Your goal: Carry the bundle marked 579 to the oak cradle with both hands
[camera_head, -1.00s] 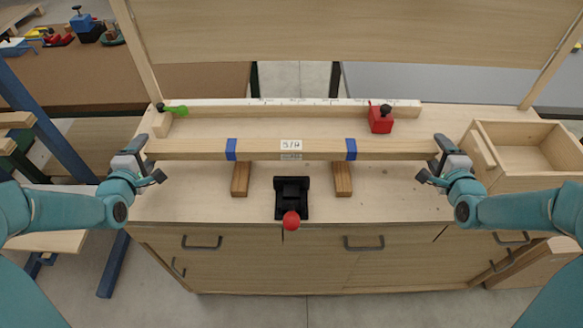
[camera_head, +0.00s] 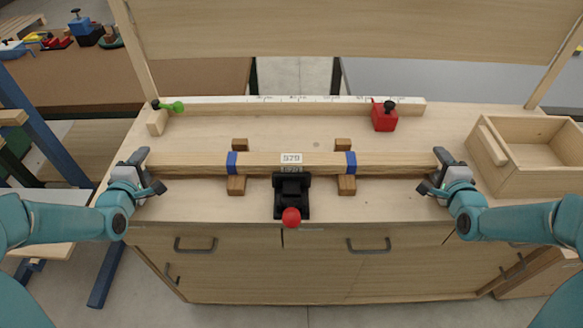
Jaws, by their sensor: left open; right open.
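The bundle marked 579 (camera_head: 200,163) is a long pale wood bar with two blue bands and a white label. It lies level across the two brown wooden blocks of the oak cradle (camera_head: 236,186), which show in front of and behind it, and appears to rest on them. The second block (camera_head: 346,186) is to the right. My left gripper (camera_head: 146,172) is open at the bundle's left end. My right gripper (camera_head: 440,172) is open at its right end. Whether the jaws touch the bundle, I cannot tell.
A black clamp with a red ball knob (camera_head: 291,217) stands at the bundle's front middle. A marked rail (camera_head: 240,105) with a red stop (camera_head: 384,117) and a green lever (camera_head: 172,106) lies behind. An open wooden box (camera_head: 543,181) stands at the right.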

